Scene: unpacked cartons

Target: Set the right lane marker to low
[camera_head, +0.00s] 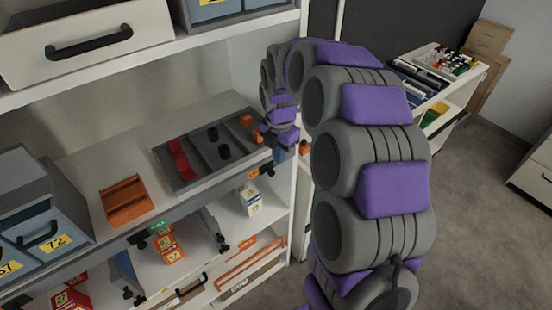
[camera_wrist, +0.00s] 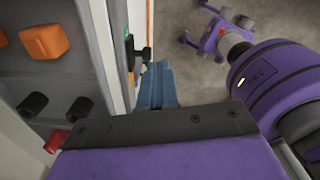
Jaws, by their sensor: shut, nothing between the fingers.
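A lane marker with a green label (camera_head: 160,224) sits on the shelf's front edge at left in the head view. Another marker (camera_head: 253,173) with black ends is farther right on that edge, below the tray's right end; its label is too small to read. In the wrist view a black fitting (camera_wrist: 140,54) and a small green patch (camera_wrist: 131,78) show on the edge.
A grey lane tray (camera_head: 200,165) holds red, black and orange pieces. A white upright (camera_head: 301,60) rises by my gripper. The floor (camera_head: 480,210) at right is open.

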